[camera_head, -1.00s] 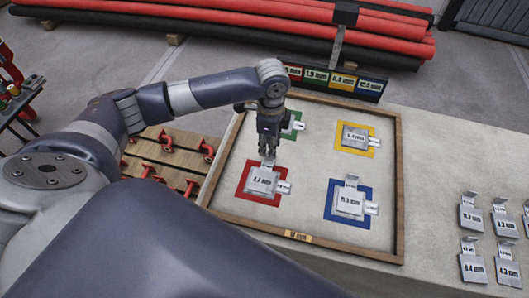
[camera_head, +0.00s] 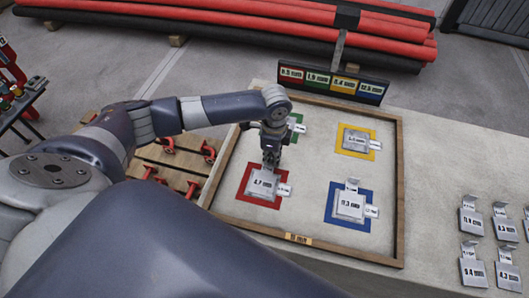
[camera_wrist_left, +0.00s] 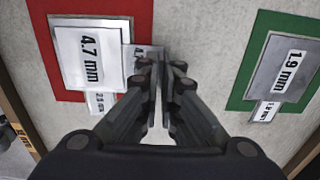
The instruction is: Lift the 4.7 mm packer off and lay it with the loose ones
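The 4.7 mm packer (camera_head: 262,184) lies flat on the red square (camera_head: 248,195), and its large label shows in the left wrist view (camera_wrist_left: 88,56). A smaller labelled tab (camera_wrist_left: 102,102) pokes out from beside or under it. My left gripper (camera_head: 270,165) points down at the packer's far edge. In the left wrist view its fingertips (camera_wrist_left: 161,68) are close together at the packer's lug (camera_wrist_left: 138,52), partly covering it. I cannot tell whether they clamp it. My right gripper is not in view.
A wooden-framed tray (camera_head: 400,190) also holds packers on yellow (camera_head: 357,153), blue (camera_head: 331,217) and green (camera_wrist_left: 247,92) squares. A sign board (camera_head: 331,80) stands behind its far edge. Bare bench (camera_head: 432,190) lies between the tray and the loose packers.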

